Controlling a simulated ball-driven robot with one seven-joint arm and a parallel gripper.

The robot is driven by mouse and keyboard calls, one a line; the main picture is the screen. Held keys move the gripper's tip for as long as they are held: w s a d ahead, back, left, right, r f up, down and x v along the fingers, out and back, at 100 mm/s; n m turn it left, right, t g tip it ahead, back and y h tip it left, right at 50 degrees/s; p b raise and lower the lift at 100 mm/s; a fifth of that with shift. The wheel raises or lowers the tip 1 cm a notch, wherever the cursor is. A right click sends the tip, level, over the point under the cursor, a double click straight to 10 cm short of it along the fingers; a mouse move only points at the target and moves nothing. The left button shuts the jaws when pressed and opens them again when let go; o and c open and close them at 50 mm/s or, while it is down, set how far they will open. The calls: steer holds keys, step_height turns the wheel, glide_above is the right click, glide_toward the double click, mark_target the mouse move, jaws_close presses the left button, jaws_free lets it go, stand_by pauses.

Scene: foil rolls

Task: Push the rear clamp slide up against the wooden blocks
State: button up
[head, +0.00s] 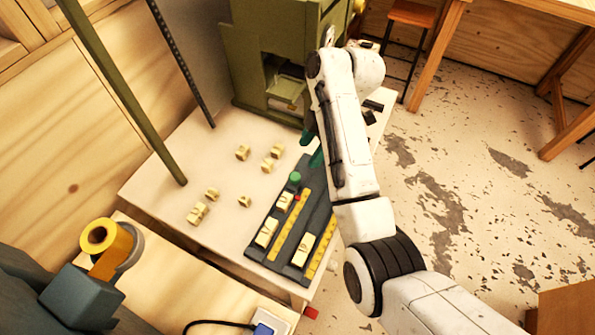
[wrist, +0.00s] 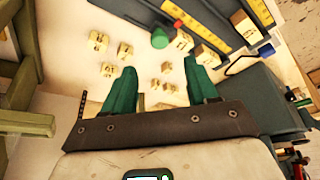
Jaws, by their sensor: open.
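A dark clamp fixture (head: 258,250) with yellow rulers lies on the pale table. Wooden blocks (head: 266,232) sit on it; one block (head: 284,201) is close to a green knob (head: 295,178) at the fixture's far end. The knob seems to belong to the rear clamp slide, whose outline I cannot make out. The knob (wrist: 160,38) and a block (wrist: 182,41) beside it also show in the wrist view. My gripper (head: 312,148), with green fingers, is beyond the knob and apart from it. In the wrist view my gripper (wrist: 160,88) is open with nothing between its fingers.
Several loose wooden blocks (head: 242,153) lie left of the fixture. A green machine (head: 268,50) stands at the table's back. A tape roll (head: 100,237) is on a dispenser at the lower left.

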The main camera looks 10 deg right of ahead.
mark_target(295, 176)
steer(key=x, duration=0.9)
steer(key=shift+f, duration=0.35)
jaws_close()
steer(key=shift+a, duration=0.15)
